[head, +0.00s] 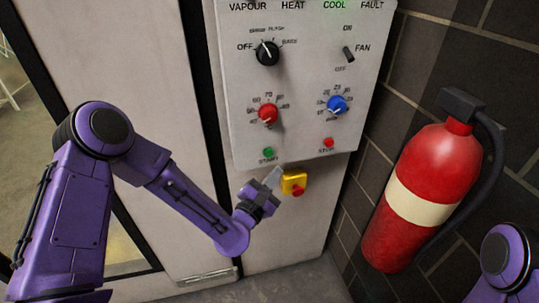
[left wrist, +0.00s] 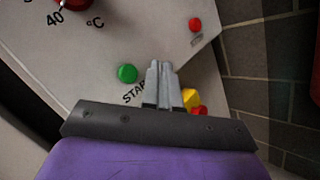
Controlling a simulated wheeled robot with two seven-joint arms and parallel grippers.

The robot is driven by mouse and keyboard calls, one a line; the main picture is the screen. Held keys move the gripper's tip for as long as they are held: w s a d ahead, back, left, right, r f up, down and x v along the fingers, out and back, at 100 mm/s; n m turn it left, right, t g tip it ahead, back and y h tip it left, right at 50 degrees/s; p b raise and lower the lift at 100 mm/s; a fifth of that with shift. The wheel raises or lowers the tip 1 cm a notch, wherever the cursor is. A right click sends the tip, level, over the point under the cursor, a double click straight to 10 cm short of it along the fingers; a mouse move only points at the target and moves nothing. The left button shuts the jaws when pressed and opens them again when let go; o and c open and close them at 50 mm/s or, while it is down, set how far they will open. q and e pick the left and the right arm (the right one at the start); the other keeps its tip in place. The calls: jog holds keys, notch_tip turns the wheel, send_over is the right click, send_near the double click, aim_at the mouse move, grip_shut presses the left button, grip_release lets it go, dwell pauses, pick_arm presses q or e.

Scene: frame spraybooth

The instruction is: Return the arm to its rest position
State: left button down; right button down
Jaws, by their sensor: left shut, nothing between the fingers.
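My left arm (head: 180,190) is purple and reaches in from the left of the head view, bent at the elbow. My left gripper (head: 275,174) is shut and empty, just below the green START button (head: 268,152) and beside the yellow box with a red button (head: 293,183). In the left wrist view the closed fingers (left wrist: 163,68) lie just right of the green button (left wrist: 127,73). Whether they touch the panel cannot be told. Part of my right arm (head: 503,262) shows at the lower right; its gripper is out of view.
The control panel (head: 300,80) carries a black knob (head: 267,53), a red knob (head: 268,114), a blue knob (head: 337,104), a FAN switch (head: 348,54) and a red STOP button (head: 328,142). A red fire extinguisher (head: 420,180) hangs by the brick wall at right.

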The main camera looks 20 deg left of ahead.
dwell(0.5)
pick_arm(q)
jog(key=s+a+f+m+g+y, duration=0.2)
jog(key=s+f+m+g, duration=0.2)
jog(key=s+f+m, duration=0.4)
jog(key=s+a+f+m+g+y, duration=0.1)
jog(key=s+a+f+m+g, duration=0.25)
jog(key=f, duration=0.75)
jog(key=s+a+f+m+g+y, duration=0.1)
jog(key=s+a+f+m+g, duration=0.1)
jog(key=s, duration=0.5)
jog(key=s+a+f+m+g+y, duration=0.1)
jog(key=s+a+f+m+g, duration=0.2)
jog(key=s+f, duration=0.2)
jog(key=s+a+f+m+g+y+b, duration=0.1)
jog(key=s+a+f+m+g+y, duration=0.1)
jog(key=s, duration=0.9)
jog(key=shift+a+f+m+g, duration=0.5)
jog(key=shift+f+m+g, duration=0.15)
jog(key=shift+f+g, duration=0.15)
